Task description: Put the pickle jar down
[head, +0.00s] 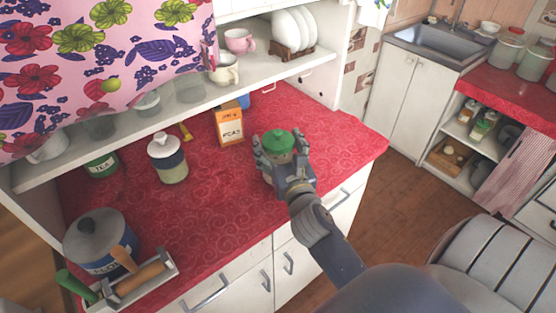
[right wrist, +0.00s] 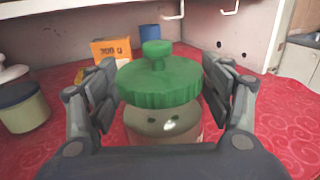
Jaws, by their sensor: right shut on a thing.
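The pickle jar (head: 279,146) has a green knobbed lid and a clear body. My right gripper (head: 276,160) is shut on it, with a finger on each side, over the right part of the red counter (head: 222,188). In the right wrist view the jar (right wrist: 160,85) stands upright between the two fingers (right wrist: 162,95). Its lower part is hidden by the gripper, so I cannot tell whether its base touches the counter. My left gripper is not in view.
An orange box (head: 229,126) stands behind and left of the jar. A shelf (head: 190,106) overhangs the back. Counter left and front of the jar is clear.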

